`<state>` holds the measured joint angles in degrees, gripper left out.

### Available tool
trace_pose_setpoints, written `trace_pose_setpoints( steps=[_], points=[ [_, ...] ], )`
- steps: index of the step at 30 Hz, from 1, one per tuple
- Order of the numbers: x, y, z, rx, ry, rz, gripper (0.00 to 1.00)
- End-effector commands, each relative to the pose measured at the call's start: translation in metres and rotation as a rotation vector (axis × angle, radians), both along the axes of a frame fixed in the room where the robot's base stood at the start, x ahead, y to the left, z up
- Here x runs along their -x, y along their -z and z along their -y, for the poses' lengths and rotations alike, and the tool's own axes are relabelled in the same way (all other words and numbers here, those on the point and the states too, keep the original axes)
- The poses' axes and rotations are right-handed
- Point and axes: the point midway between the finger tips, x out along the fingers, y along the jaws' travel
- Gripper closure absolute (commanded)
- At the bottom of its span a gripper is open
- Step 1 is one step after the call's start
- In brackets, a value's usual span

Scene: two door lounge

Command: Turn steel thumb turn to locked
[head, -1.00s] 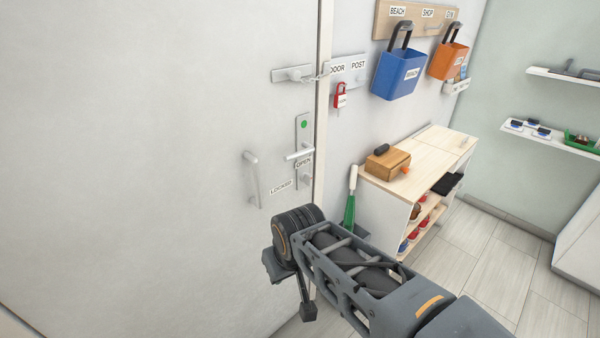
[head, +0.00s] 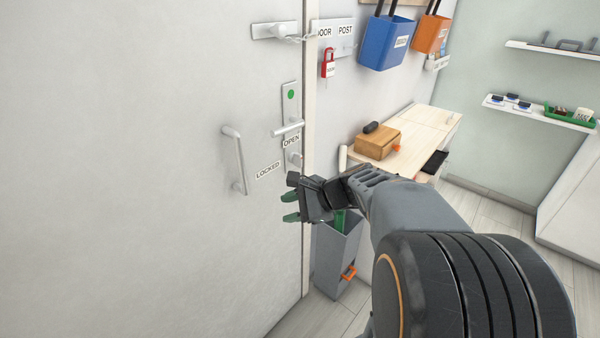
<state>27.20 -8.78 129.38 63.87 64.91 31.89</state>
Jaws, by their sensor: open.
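The steel thumb turn (head: 295,159) is small and sits low on the steel lock plate (head: 290,108) at the door's right edge, beneath the lever handle (head: 287,129). The "OPEN" label (head: 291,141) is just above it and the "LOCKED" label (head: 268,171) is to its lower left. Its exact angle is too small to tell. A green dot (head: 291,94) shows at the plate's top. My gripper (head: 286,207) is open and empty, with green-tipped fingers pointing left. In the picture it is below the thumb turn, apart from it.
A long pull handle (head: 236,160) stands out from the door (head: 130,150) left of the plate.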

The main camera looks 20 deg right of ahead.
Motion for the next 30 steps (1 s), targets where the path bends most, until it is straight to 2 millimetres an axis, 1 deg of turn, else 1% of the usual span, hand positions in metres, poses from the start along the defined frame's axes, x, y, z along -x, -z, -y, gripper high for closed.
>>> trace_pose_setpoints(
  steps=[1,2,3,5,6,9,12,13,15,17,20,30],
  points=[
    [-0.016,0.012,0.021,-0.136,0.124,-0.012,0.60],
    [-0.024,0.011,0.033,-0.215,0.189,-0.013,0.60],
    [-0.033,0.010,0.049,-0.316,0.269,-0.012,0.60],
    [-0.044,0.008,0.072,-0.451,0.369,-0.004,0.60],
    [-0.050,0.006,0.088,-0.530,0.427,0.005,0.60],
    [-0.059,0.002,0.120,-0.690,0.533,0.030,0.60],
    [-0.063,0.000,0.142,-0.792,0.596,0.050,0.60],
    [-0.064,-0.001,0.147,-0.813,0.607,0.055,0.60],
    [-0.069,-0.002,0.152,-0.845,0.624,0.063,0.60],
    [-0.075,-0.003,0.152,-0.859,0.631,0.066,0.60],
    [-0.090,-0.004,0.145,-0.864,0.632,0.066,0.60],
    [-0.149,-0.004,0.118,-0.860,0.631,0.065,0.60]
  ],
)
